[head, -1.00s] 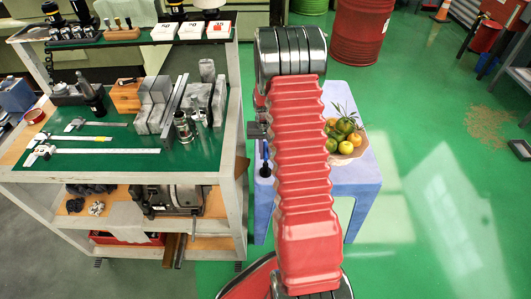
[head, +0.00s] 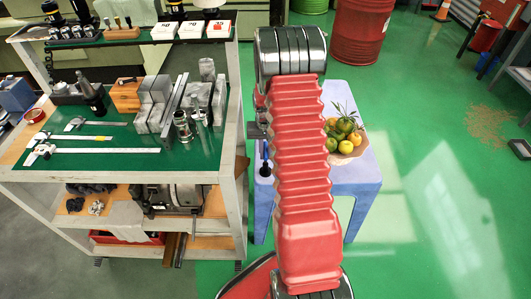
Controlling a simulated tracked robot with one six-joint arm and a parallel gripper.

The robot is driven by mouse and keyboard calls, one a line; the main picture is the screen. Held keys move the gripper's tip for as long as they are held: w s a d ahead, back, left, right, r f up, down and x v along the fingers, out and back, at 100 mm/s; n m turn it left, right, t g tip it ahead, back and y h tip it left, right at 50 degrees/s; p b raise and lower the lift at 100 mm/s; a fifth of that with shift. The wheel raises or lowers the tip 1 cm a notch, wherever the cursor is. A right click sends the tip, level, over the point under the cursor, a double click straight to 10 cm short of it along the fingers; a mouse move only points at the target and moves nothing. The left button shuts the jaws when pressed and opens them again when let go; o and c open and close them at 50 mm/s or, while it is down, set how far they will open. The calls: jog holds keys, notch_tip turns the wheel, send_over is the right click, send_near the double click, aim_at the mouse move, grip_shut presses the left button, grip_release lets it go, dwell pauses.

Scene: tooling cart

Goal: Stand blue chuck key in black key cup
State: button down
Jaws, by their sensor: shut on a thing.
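The blue chuck key (head: 265,150) shows as a thin upright blue piece just left of my red arm. The black key cup (head: 265,170) is directly below it, near the left edge of the pale blue stool top. The key's lower end meets the cup in this view; I cannot tell how deep it sits inside. My gripper (head: 257,131) shows only as a small grey part at the arm's left edge, just above the key. It is shut on the blue chuck key; its fingertips are mostly hidden by my arm.
The pale blue stool (head: 358,178) also carries a basket of fruit (head: 345,135) right of my arm. The tooling cart (head: 110,175), with calipers, blocks and metal parts, stands close on the left. A red drum (head: 362,30) stands behind. Green floor on the right is open.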

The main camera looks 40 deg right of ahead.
jog(key=c, duration=1.7)
grip_release()
jog(key=shift+o, duration=0.4)
jog(key=o, duration=0.3)
jog(key=shift+o, duration=0.2)
jog(key=shift+r, duration=3)
